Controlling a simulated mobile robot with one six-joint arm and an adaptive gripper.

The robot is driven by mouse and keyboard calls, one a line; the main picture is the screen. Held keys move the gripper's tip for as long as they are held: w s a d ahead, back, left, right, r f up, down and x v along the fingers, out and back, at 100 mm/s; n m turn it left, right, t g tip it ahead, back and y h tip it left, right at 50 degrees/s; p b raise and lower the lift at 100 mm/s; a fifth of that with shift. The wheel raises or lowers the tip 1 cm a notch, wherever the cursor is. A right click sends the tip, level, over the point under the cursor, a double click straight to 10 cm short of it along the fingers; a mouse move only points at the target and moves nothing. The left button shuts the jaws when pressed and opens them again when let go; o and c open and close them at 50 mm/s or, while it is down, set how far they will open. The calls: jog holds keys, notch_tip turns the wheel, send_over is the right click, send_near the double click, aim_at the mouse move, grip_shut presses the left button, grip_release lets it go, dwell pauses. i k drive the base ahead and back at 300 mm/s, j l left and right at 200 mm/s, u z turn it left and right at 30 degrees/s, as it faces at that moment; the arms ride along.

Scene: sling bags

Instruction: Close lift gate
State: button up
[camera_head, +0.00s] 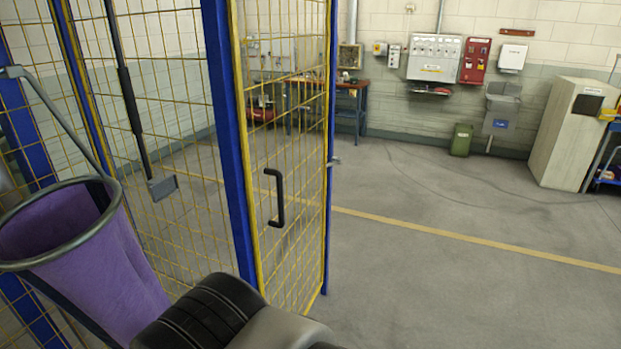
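The gate (297,110) is a tall yellow-framed wire mesh panel in the middle of the head view. A thick blue post (226,130) stands along its left side and a narrow blue upright (331,120) along its right edge. A black D-shaped handle (276,198) is on the mesh, left of centre. Whether the gate is fully open or partly closed cannot be told. My gripper is not visible; a black and grey part, apparently of my arm, fills the bottom, apart from the handle in the picture.
A purple bag (90,255) on a dark ring stands at the lower left, before a mesh fence (180,90). Open floor (430,290) with a yellow line lies right. A green bin (461,140), a beige cabinet (568,135) and a workbench (352,87) stand along the back.

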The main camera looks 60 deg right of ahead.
aim_at(232, 6)
jog(key=z, duration=1.75)
jog(key=i+l+u, duration=0.1)
jog(key=i, duration=0.25)
jog(key=i+l+u, duration=0.1)
jog(key=i, duration=0.25)
